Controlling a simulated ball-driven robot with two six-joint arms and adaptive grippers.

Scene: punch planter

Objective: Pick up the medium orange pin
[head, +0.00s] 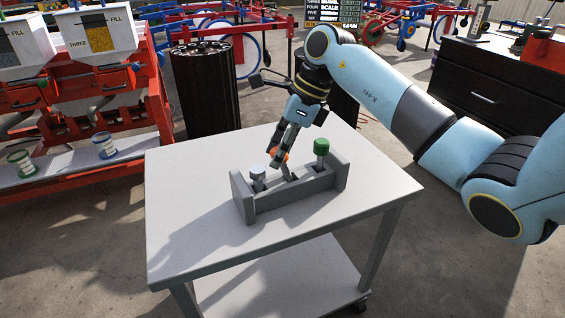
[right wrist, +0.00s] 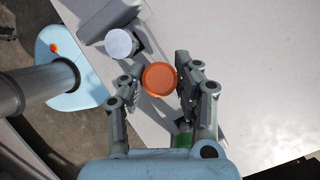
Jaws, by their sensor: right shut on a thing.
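The orange pin (right wrist: 160,79) shows as a round orange cap between the two fingers of my right gripper (right wrist: 158,90) in the right wrist view. In the head view my right gripper (head: 283,150) is over the middle of the grey holder (head: 290,192), shut on the orange pin (head: 286,155), whose cap is mostly hidden by the fingers. A white-capped pin (head: 257,171) stands at the holder's left end and a green-capped pin (head: 321,147) at its right end. The lower part of the orange pin is hard to make out. My left gripper is not in view.
The holder stands on a white table (head: 190,200) with a lower shelf. Free table top lies left of and in front of the holder. A red machine with hoppers (head: 105,30) stands at the left, a dark cylinder (head: 205,90) behind the table, and a dark cabinet (head: 480,80) at the right.

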